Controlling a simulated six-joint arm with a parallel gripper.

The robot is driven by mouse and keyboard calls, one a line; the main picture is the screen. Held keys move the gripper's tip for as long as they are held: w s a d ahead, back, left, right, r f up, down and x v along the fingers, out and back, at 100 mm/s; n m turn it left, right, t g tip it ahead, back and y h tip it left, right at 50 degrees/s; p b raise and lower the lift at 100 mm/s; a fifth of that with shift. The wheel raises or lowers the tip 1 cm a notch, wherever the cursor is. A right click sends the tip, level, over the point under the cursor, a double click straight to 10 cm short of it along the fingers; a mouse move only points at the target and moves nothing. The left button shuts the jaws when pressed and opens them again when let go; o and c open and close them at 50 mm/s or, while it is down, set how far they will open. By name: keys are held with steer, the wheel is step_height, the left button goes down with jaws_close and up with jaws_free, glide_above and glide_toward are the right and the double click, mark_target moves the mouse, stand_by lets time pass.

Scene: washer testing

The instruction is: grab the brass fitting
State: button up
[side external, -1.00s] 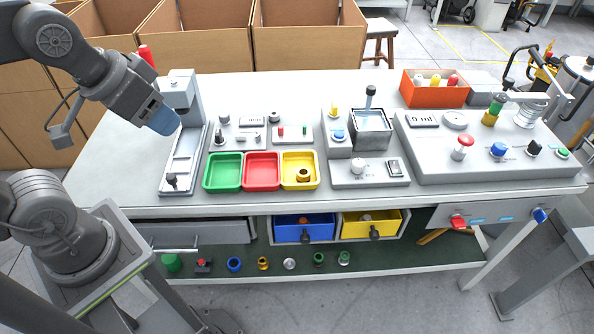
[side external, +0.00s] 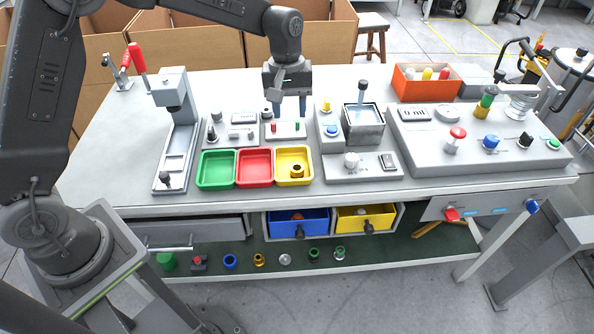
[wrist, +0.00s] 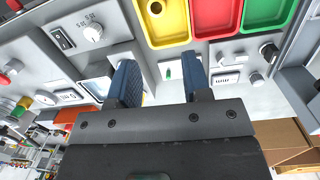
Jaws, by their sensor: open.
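A brass fitting (side external: 297,171) stands in the yellow tray (side external: 281,179), the rightmost of three small trays on the bench. In the wrist view the brass fitting (wrist: 155,8) shows only in part at the top edge, inside the yellow tray (wrist: 166,38). My gripper (side external: 289,110) is open and empty, with its fingers pointing down behind the yellow tray, over the small panel with red and green pegs. In the wrist view its two blue fingers (wrist: 162,82) are spread apart, with nothing between them. Another brass-coloured ring (side external: 258,260) sits on the lower shelf.
Green (side external: 217,170) and red (side external: 254,168) trays stand left of the yellow one. A grey press-like stand (side external: 174,130) is at the left. A box with a metal basin (side external: 363,130) stands close to the right of my gripper. Two open drawers (side external: 298,226) lie below.

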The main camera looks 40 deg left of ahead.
step_height(320, 180, down, 4)
steer(key=w, duration=0.2)
glide_above(297, 165)
steer(key=shift+n+g, duration=0.3)
steer(key=shift+n, duration=0.1)
step_height(297, 165, down, 8)
steer(key=shift+s+d+r, duration=0.1)
steer(key=shift+d, duration=0.05)
steer(key=shift+s+d+f, duration=0.1)
steer(key=shift+s+f, duration=0.05)
steer(key=shift+f, duration=1.3)
steer(key=shift+s+d+f, duration=0.1)
steer(key=shift+s+f, duration=0.05)
steer(key=shift+f, duration=1.25)
steer(key=shift+c, duration=0.3)
steer(key=c, duration=0.6)
steer(key=shift+o, duration=0.2)
steer(key=shift+r, duration=0.15)
